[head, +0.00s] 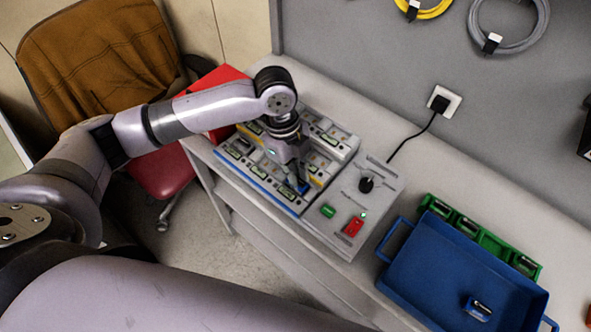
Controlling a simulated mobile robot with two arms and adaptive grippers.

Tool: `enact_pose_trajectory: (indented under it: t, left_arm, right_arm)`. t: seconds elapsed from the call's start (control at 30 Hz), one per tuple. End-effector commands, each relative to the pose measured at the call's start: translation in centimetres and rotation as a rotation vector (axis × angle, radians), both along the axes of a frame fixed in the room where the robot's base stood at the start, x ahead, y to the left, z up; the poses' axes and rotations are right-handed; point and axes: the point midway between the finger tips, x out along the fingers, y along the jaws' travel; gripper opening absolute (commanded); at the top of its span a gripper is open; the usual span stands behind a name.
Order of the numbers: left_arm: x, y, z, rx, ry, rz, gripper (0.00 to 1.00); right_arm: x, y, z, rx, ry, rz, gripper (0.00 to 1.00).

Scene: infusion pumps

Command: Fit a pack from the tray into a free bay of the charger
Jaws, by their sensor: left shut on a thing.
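The charger (383,196) stands on the bench, with rows of bays at its left and a control panel at its right. Several bays look filled with packs. My left gripper (298,184) points down over the front right of the bays and is shut on a pack, mostly hidden by the fingers; a dark blue part shows at the fingertips. I cannot tell how deep the pack sits in a bay. The blue tray (412,262) lies to the right, with one blue pack (478,307) in it. My right gripper is out of view.
A green holder (503,250) with several dark items stands behind the tray. A black cable runs from a wall socket (445,101) to the charger. A red box (222,78) and a chair (160,172) with a brown jacket are at the left. Bare bench lies behind the charger.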

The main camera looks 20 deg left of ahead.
Motion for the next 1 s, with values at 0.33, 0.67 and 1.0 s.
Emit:
enact_pose_trajectory:
  t: [0.33, 0.67, 1.0]
  left_arm:
    - [0.0, 0.0, -0.2, 0.0, 0.0, 0.0, 0.21]
    - [0.1, 0.0, -0.1, -0.001, -0.003, 0.001, 0.33]
    - [0.3, 0.3, 1.4, -0.003, -0.007, 0.003, 0.33]
  right_arm:
    - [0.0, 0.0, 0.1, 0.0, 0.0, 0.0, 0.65]
    - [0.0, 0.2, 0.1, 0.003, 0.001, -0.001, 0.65]
    - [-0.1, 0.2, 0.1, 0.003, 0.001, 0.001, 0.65]
